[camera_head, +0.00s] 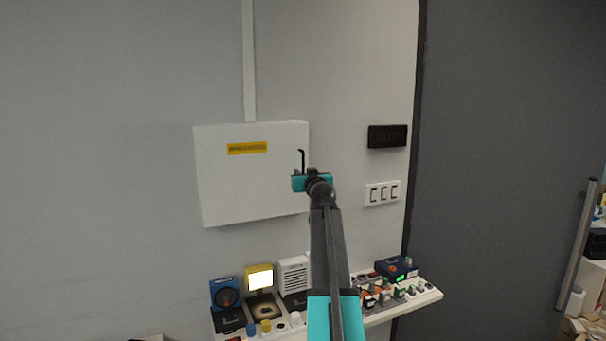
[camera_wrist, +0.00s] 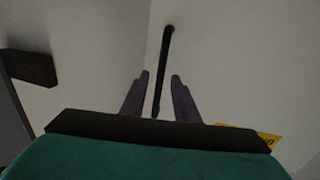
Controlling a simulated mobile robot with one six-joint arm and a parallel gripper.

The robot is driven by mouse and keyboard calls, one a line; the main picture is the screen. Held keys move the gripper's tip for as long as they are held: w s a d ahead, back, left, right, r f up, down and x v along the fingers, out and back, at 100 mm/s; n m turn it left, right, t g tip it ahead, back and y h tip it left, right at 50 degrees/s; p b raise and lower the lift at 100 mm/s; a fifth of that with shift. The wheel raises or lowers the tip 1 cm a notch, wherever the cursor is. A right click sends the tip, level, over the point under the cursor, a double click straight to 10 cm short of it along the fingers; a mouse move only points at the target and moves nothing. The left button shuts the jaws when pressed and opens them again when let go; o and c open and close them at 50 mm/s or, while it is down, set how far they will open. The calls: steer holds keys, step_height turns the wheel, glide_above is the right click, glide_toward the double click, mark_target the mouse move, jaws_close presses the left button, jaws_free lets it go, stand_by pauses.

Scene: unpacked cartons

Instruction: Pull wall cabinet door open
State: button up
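The white wall cabinet (camera_head: 240,190) hangs on the grey wall with a yellow label (camera_head: 247,148) on its front. Its door looks shut. A thin dark handle (camera_head: 302,158) stands near the right edge of the door. My gripper (camera_head: 304,177) is in front of that edge and covers the handle's lower part. In the wrist view, my gripper (camera_wrist: 160,82) is open, its two fingers apart. The dark handle (camera_wrist: 166,62) shows between the fingers with a gap on each side. I cannot tell how deep it sits between them.
A dark display (camera_head: 387,136) and a white switch panel (camera_head: 382,193) are on the wall to the right. A shelf (camera_head: 425,298) with several small devices juts out below the cabinet. A large dark grey panel (camera_head: 500,170) fills the right side.

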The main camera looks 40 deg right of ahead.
steer(key=shift+c, duration=0.4)
jaws_close()
steer(key=shift+s+a, duration=0.1)
steer(key=shift+a, duration=0.1)
